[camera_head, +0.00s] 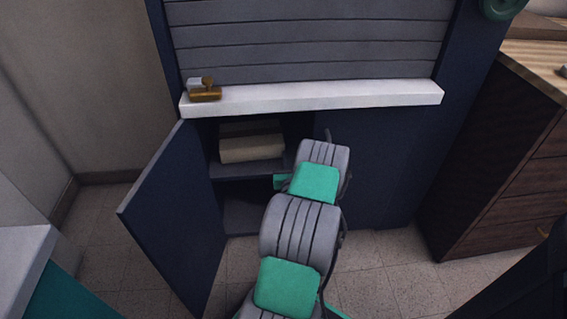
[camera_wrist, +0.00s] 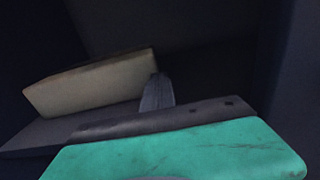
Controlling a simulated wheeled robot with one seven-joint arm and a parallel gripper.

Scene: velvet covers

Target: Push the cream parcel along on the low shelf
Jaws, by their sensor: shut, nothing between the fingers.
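The cream parcel (camera_head: 251,149) lies on a shelf (camera_head: 232,171) inside the dark blue cabinet. In the wrist view the parcel (camera_wrist: 92,84) is a pale block at the left, on the dark shelf (camera_wrist: 48,134). My gripper (camera_wrist: 157,92) shows there as grey fingers shut together and holding nothing. The fingertips are right beside the parcel's right end; I cannot tell whether they touch it. In the head view my arm hides the fingers, and only a green part of the gripper shows at the cabinet opening.
The cabinet door (camera_head: 172,218) stands open on the left. A white ledge (camera_head: 315,96) above the opening carries a brass-coloured object (camera_head: 207,92). The cabinet's lower compartment (camera_head: 248,214) is dark and looks empty. A wooden drawer unit (camera_head: 505,165) stands at the right.

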